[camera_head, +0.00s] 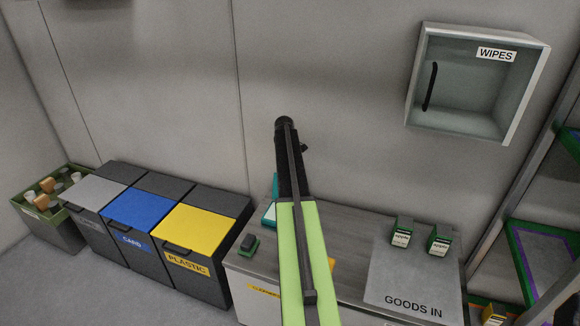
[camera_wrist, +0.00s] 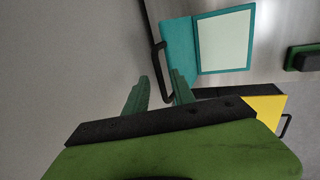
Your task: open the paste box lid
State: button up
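A teal box-like thing (camera_wrist: 181,48), likely the paste box, lies on the worktop in the wrist view. It has a pale square panel (camera_wrist: 225,42) and a black bar handle (camera_wrist: 155,62) on its left side. In the head view only a teal sliver (camera_head: 269,214) shows left of my arm. My gripper (camera_wrist: 161,78) has two green fingers apart, with nothing seen clamped. The handle's lower end shows between them; I cannot tell the depth or any contact. My gripper's fingers are not visible in the head view.
The grey worktop (camera_head: 350,230) holds a dark green-based block (camera_head: 249,244), two small labelled boxes and a GOODS IN mat (camera_head: 400,285). Bins with grey, blue and yellow lids (camera_head: 205,232) stand left. A WIPES cabinet (camera_head: 470,85) hangs on the wall. Shelving stands right.

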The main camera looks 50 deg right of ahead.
jog(key=p+v, duration=1.6)
jog(key=v, duration=0.1)
jog(key=shift+r, duration=0.1)
